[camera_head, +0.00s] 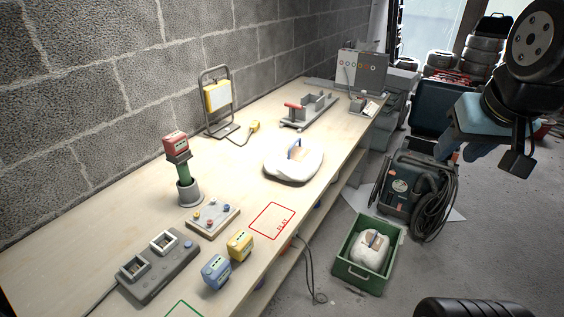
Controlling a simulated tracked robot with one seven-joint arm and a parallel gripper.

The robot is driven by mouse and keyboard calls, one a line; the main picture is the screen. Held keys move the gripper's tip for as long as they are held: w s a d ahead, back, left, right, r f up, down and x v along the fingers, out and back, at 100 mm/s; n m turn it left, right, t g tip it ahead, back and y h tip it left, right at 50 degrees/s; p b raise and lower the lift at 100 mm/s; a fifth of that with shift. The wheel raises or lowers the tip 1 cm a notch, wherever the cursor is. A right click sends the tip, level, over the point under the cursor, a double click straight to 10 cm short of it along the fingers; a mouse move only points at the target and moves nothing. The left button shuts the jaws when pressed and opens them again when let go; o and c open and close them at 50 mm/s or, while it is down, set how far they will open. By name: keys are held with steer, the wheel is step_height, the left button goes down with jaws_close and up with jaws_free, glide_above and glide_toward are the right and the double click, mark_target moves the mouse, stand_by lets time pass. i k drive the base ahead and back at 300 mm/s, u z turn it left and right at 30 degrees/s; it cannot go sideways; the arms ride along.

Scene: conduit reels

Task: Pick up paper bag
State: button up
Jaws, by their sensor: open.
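No thing here is plainly marked as a paper bag. A white, rounded, bag-like bundle (283,172) with a tan patch and a blue strip on top lies on the workbench. A similar smaller white bundle (367,257), also with tan and blue on top, sits inside the green crate (349,276) on the floor. I cannot tell which of them is the paper bag. My gripper (492,154) hangs at the upper right, open, apart from both bundles and to the right of the bench. Its jaws are partly hidden by its own dark body.
The workbench (75,262) holds a battery charger (158,266), yellow (240,244) and blue (216,271) blocks, a button board (212,217), a work lamp (216,97) and a clamp-like fixture (309,109). A machine with a coiled hose (401,186) stands behind the crate.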

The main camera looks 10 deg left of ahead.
mark_target(297, 160)
steer(key=z, duration=0.2)
steer(key=i, duration=0.85)
steer(key=u, duration=0.1)
